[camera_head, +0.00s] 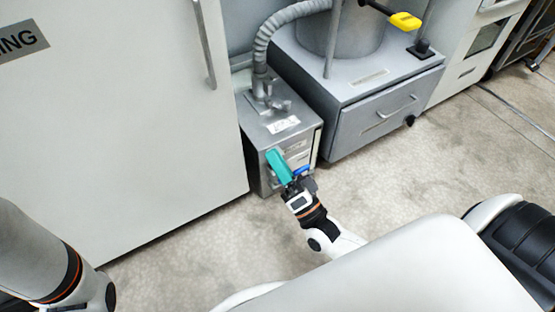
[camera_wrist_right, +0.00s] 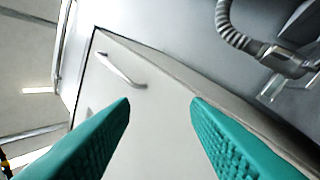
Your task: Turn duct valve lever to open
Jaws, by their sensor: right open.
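A yellow-handled lever (camera_head: 404,21) is at the top right of the head view, its dark stem running toward a grey cylinder. I cannot tell for sure that it is the duct valve lever. My right gripper (camera_head: 279,166) has teal fingers and is in front of the small grey metal box, well below and left of the yellow handle. In the wrist view the right gripper (camera_wrist_right: 160,103) is open and empty, with a pale panel beyond its fingers. A small blue part (camera_head: 302,170) shows beside the fingers. My left gripper is out of view.
A ribbed grey hose (camera_head: 263,45) joins fittings on the small grey box (camera_head: 283,124). A grey drawer cabinet (camera_head: 350,133) carries the cylinder (camera_head: 345,35). A large white cabinet (camera_head: 120,110) stands left. The floor (camera_head: 400,185) in front is clear.

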